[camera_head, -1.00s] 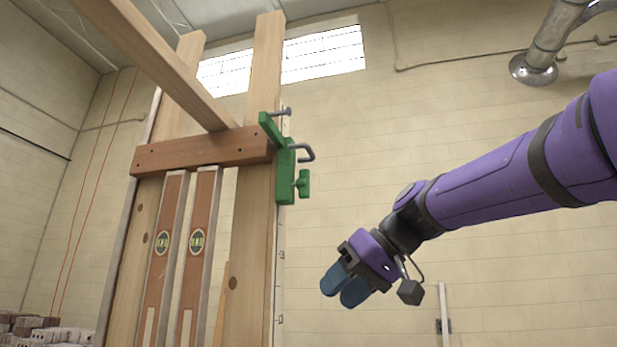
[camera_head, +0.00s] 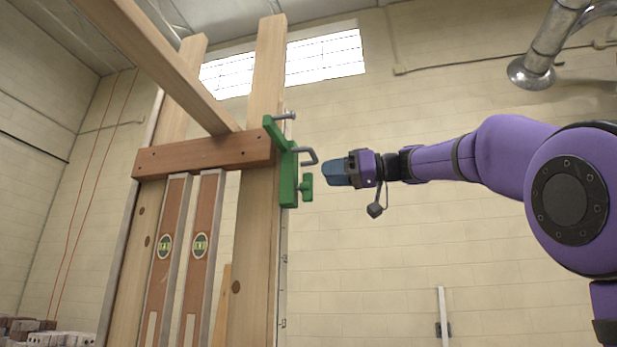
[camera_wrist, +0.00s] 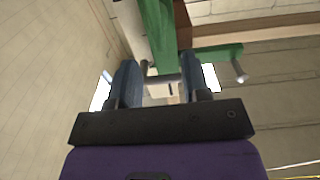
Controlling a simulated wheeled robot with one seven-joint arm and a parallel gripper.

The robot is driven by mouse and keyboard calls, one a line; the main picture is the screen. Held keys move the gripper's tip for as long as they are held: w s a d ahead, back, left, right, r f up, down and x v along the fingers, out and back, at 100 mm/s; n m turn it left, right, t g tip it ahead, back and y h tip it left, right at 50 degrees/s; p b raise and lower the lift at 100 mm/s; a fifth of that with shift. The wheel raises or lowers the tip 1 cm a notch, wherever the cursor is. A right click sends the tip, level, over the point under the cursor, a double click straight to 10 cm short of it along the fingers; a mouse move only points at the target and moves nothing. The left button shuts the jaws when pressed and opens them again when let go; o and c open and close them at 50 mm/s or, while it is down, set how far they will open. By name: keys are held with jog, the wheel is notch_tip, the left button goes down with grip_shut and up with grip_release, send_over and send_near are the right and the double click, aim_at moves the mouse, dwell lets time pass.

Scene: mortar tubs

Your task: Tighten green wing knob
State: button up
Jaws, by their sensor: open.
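The green wing knob (camera_head: 306,187) sticks out from the right side of a green clamp (camera_head: 288,178). The clamp is fixed at the right end of a brown wooden crosspiece and also shows in the wrist view (camera_wrist: 160,30). My gripper (camera_head: 328,172) has blue fingers and is level, pointing left. It is just right of the knob and slightly above it, with a small gap in the head view. In the wrist view the fingers (camera_wrist: 165,78) are apart, with the clamp's green body and a grey bar showing between them. I cannot clearly make out the knob there.
A grey bent rod (camera_head: 308,156) juts from the clamp just above the knob, near my fingertips. A grey bolt (camera_head: 284,116) sits higher up. Wooden posts (camera_head: 262,90) and two spirit levels (camera_head: 203,250) stand left.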

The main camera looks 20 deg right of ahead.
aim_at(308, 173)
jog(key=shift+x, duration=2.95)
grip_shut()
